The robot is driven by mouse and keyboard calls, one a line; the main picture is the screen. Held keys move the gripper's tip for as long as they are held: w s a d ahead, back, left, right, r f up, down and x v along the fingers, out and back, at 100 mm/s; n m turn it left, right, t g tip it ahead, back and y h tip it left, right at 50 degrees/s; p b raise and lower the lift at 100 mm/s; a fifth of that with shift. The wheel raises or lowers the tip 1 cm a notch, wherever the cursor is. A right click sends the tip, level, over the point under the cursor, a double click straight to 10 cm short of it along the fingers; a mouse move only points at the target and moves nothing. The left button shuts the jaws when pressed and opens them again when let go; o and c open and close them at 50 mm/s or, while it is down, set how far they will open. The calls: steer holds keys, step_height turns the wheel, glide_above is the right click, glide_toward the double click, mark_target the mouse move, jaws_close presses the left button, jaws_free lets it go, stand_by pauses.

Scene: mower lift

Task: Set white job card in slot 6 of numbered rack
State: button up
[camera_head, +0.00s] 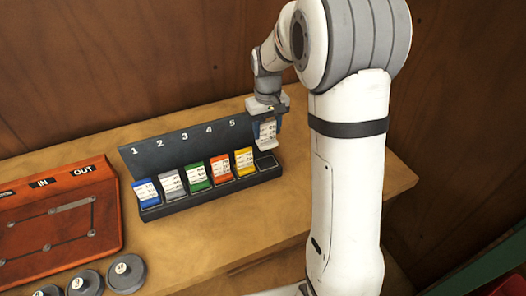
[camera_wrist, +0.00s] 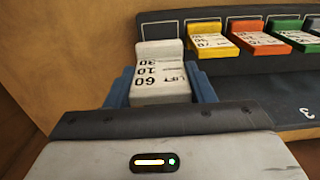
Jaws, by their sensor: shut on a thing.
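The white job card (camera_head: 267,133) is held upright in my gripper (camera_head: 268,122), above the right end of the numbered rack (camera_head: 160,155). In the wrist view the white card (camera_wrist: 160,75) sits between the blue fingers of my gripper (camera_wrist: 161,88), with printed text facing the camera. The rack's last slot (camera_head: 266,163), right of the yellow card, looks empty in the head view and lies just below the card. The label over that slot is hidden behind my gripper; labels 1 to 5 show. Whether the card's lower edge touches the rack is unclear.
Blue (camera_head: 147,192), grey (camera_head: 172,183), green (camera_head: 197,176), orange (camera_head: 221,168) and yellow (camera_head: 244,161) cards fill the other slots. The yellow card is close beside the held one. An orange IN/OUT board (camera_head: 60,222) and grey round weights (camera_head: 126,272) lie left on the wooden bench (camera_head: 230,225).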

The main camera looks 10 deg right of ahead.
mark_target(267, 141)
step_height(267, 141, down, 8)
steer(key=shift+s+r+p, duration=0.1)
steer(key=shift+p, duration=0.45)
steer(key=o, duration=0.7)
